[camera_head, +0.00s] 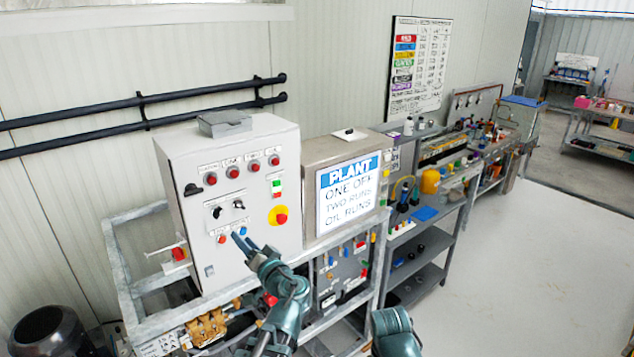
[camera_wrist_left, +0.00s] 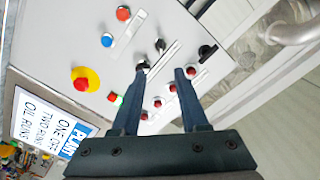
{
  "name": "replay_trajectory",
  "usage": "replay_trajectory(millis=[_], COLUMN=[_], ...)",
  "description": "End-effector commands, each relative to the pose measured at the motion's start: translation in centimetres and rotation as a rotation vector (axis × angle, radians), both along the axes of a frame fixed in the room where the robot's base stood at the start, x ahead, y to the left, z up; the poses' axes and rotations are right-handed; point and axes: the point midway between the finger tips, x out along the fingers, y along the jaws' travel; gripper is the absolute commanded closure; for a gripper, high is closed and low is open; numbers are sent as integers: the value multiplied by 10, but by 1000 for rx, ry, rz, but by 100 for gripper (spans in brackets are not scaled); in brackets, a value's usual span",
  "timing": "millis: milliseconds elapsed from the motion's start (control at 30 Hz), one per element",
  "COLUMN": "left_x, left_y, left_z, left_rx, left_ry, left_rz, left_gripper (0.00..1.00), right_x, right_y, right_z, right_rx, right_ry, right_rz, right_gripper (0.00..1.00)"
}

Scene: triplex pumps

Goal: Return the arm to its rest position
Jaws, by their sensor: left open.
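My left gripper (camera_head: 243,243) is in front of the lower part of the grey control panel (camera_head: 205,262). In the left wrist view, my left gripper (camera_wrist_left: 163,72) has its two dark fingers apart with nothing between them. One fingertip overlaps a black selector switch (camera_wrist_left: 143,66) in that picture; whether it touches cannot be told. My left forearm comes up from the bottom of the head view. Part of my other arm shows at the bottom edge, its gripper out of view.
The panel carries a red and yellow emergency stop (camera_head: 278,215), a blue button (camera_head: 243,231) and several red lamps. A cabinet with a PLANT sign (camera_head: 347,195) stands beside it. A metal frame (camera_head: 130,290) surrounds the panel's base. Shelves run right; open floor (camera_head: 540,280) lies beyond.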

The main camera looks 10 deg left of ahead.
Motion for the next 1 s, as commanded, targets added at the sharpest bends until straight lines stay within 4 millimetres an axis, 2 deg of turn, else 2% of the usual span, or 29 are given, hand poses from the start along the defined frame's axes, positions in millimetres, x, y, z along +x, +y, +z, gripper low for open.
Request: replay_trajectory(millis=[67,133,167,267,300,400,500,600,700,800,900,1000], left_x=[-2,-8,-11,-27,-35,-57,-83,-111,-138,-160,-174,-181], left_y=[-3,-8,-12,-33,-45,-80,-122,-164,-202,-231,-249,-257], left_z=[-15,-42,-57,-121,-148,-208,-261,-302,-329,-345,-351,-353], left_rx=[-28,-83,-117,-254,-312,-448,-574,-680,-764,-822,-857,-875], left_ry=[19,60,89,227,296,478,671,860,1025,1151,1231,1267], left_rz=[9,29,39,70,75,70,32,-30,-101,-167,-216,-240], left_gripper=[56,56,56,56,56,56,56,56,56,56,56,56], right_x=[0,0,0,0,0,0,0,0,0,0,0,0], right_y=[0,0,0,0,0,0,0,0,0,0,0,0], right_z=[-8,-19,-25,-48,-57,-76,-94,-110,-122,-130,-135,-136], right_rx=[0,0,0,-1,-1,0,-1,-1,-2,-2,-2,-2], right_ry=[0,0,0,0,0,-1,-1,-1,-1,-1,-1,-1], right_rz=[0,1,1,3,4,6,7,9,10,11,12,12], right_gripper=[50,50,50,50,50,50,50,50,50,50,50,50])
